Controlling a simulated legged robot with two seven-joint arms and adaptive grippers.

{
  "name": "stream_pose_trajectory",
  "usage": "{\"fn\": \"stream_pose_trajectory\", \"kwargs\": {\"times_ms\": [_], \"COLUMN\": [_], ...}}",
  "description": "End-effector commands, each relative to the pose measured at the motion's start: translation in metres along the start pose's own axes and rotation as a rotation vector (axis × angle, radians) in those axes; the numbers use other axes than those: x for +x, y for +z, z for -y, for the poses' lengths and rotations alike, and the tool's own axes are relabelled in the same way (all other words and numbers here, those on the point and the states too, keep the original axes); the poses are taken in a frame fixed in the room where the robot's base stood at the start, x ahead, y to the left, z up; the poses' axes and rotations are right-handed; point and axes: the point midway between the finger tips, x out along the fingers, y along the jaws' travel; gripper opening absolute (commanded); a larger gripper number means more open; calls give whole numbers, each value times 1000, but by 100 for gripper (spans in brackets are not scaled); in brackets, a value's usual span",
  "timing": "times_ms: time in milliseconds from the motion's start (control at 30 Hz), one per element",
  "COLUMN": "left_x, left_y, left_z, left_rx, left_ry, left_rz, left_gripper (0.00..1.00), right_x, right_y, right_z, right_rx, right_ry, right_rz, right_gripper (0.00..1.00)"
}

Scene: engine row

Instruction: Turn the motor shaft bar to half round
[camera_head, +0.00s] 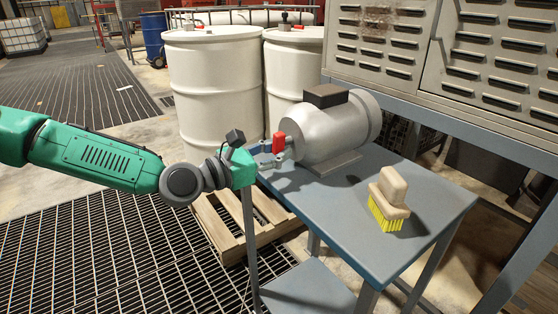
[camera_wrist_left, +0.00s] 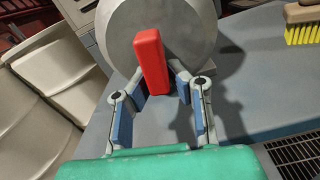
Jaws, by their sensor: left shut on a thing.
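The grey motor (camera_head: 330,130) with a dark box on top lies on the blue-grey table. Its red shaft bar (camera_head: 279,142) is at the end facing my left arm. My left gripper (camera_head: 271,157) is at that end, shut on the bar. In the left wrist view, the red bar (camera_wrist_left: 151,62) stands nearly upright, slightly tilted, in front of the round motor face (camera_wrist_left: 190,35). The blue-padded fingers are on either side of its lower part. Exact finger contact is hard to see. My right gripper is not in view.
A brush (camera_head: 390,198) with yellow bristles sits on the table (camera_head: 345,235) right of the motor. White drums (camera_head: 212,95) stand behind, near a wooden pallet (camera_head: 225,228). A louvred metal cabinet (camera_head: 385,40) rises at the back right. The table's front is clear.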

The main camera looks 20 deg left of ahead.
Motion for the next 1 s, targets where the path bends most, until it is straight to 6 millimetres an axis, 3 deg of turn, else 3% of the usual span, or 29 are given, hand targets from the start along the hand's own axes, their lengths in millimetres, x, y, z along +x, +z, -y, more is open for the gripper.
{"fn": "stream_pose_trajectory", "kwargs": {"times_ms": [33, 333, 867, 900, 933, 1000], "left_x": [-2, -2, -2, -2, -2, -1], "left_y": [-12, -10, -8, -8, -8, -6], "left_z": [3, 6, 6, 6, 6, 6], "left_rx": [-35, -145, -165, -165, -164, -163], "left_ry": [-4, -5, -6, -6, -6, -5], "left_rz": [-18, -19, -19, -19, -18, -14], "left_gripper": [0, 0, 0, 23, 33, 36], "right_x": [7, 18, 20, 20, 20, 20], "right_y": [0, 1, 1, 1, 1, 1], "right_z": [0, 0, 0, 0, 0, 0], "right_rx": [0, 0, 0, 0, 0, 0], "right_ry": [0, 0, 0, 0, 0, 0], "right_rz": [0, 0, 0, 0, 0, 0], "right_gripper": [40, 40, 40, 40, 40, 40]}}
